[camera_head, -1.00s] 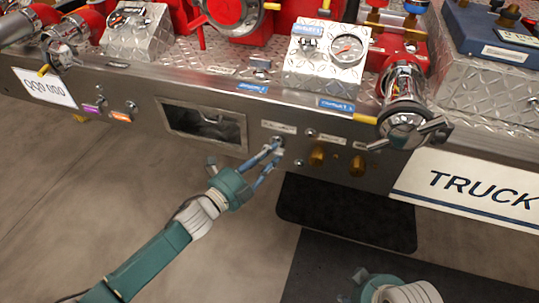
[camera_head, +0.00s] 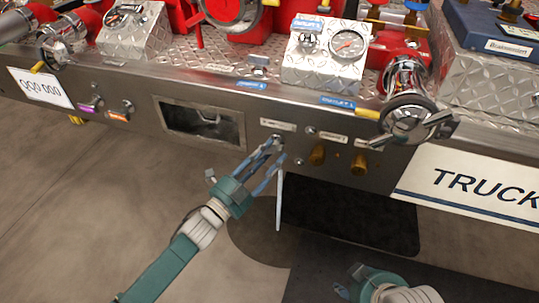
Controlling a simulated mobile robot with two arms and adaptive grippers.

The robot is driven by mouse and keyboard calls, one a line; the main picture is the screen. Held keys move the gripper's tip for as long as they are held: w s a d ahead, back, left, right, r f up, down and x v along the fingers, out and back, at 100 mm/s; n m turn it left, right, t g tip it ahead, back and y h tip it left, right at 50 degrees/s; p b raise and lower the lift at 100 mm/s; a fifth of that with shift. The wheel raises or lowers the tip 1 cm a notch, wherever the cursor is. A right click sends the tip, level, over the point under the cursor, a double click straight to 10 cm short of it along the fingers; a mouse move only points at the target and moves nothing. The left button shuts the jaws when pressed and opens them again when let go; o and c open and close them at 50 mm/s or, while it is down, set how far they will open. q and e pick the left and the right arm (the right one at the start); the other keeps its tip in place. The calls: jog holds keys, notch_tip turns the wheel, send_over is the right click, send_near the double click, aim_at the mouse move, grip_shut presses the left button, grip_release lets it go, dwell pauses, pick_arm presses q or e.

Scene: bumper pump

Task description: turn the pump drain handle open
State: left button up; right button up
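The pump drain handle is a small metal fitting (camera_head: 277,139) under a white label on the steel bumper panel; the fingers partly hide it. My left gripper (camera_head: 277,153) is at the fitting, its two blue fingers spread apart. Whether the tips touch the handle I cannot tell. A pale narrow vertical strip (camera_head: 279,202) hangs below the panel just right of the fingers, looking like a stream of water. A dark rounded patch (camera_head: 252,240) lies on the floor below. My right gripper (camera_head: 348,282) is low at the bottom edge, fingers barely visible.
Brass caps (camera_head: 317,155) sit right of the fitting. A recessed opening (camera_head: 202,122) is to its left. A large chrome outlet (camera_head: 406,118) juts out at right, above the TRUCK sign (camera_head: 470,185). The floor before the bumper is free apart from dark mats (camera_head: 350,215).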

pick_arm(q)
jog(key=shift+a, duration=0.1)
jog(key=v, duration=1.2)
